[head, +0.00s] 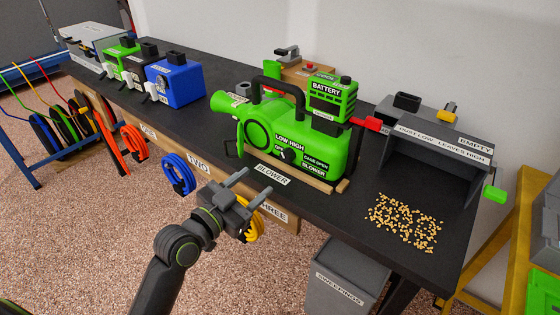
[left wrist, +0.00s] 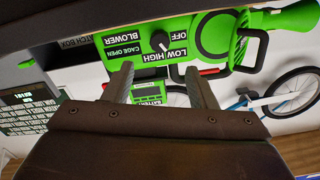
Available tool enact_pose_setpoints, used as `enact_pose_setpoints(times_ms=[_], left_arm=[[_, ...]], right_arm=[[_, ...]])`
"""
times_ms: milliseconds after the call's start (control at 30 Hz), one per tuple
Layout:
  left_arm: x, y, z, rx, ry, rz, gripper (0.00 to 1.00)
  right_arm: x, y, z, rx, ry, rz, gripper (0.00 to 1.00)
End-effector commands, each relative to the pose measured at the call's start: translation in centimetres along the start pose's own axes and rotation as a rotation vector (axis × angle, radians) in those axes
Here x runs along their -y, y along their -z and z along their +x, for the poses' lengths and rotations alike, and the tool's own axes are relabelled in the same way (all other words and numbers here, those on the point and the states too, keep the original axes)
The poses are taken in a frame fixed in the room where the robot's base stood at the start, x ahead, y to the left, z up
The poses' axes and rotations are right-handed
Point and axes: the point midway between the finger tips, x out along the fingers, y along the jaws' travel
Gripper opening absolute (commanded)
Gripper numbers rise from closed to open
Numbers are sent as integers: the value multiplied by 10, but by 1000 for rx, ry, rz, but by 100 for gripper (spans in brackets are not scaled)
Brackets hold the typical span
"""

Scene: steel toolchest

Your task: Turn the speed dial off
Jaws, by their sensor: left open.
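The green blower (head: 315,150) stands on the dark bench, with a BATTERY pack (head: 332,97) on its top right. Its speed dial (head: 289,155) is a small dark knob on the front panel among the LOW, HIGH and OFF labels. In the left wrist view the blower is upside down and the dial (left wrist: 160,42) shows a white pointer mark. The mark seems to slant toward LOW, but it is small. My left gripper (head: 249,181) is open and empty, in front of the bench edge and apart from the dial. My right gripper is not in view.
Loose pellets (head: 404,222) lie on the bench, right, near a grey dust chute (head: 440,150). Coloured cords hang along the bench front. A grey sweepings bin (head: 345,280) stands below.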

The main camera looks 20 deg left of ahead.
Motion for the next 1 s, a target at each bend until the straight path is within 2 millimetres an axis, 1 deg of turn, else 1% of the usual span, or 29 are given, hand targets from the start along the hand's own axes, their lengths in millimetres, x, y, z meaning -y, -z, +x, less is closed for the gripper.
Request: enact_pose_setpoints(times_ms=[33,200,300,433,500,633,933,967,1000], left_arm=[[0,2,12,-4,0,-4,52],[-1,2,48,-2,-2,-4,52],[0,1,67,-1,-1,-2,52],[0,1,86,-1,0,-2,52],[0,0,93,1,0,-2,52],[0,0,100,1,-1,-2,52],[0,0,102,1,0,-1,52],[0,0,102,1,0,-1,49],[0,0,102,1,0,-1,44]], right_arm=[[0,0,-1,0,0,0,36],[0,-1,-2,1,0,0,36],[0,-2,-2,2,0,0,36],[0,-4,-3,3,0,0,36],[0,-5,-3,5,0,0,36],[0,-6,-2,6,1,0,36],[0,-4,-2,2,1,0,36],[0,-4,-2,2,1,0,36],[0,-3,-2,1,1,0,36]])
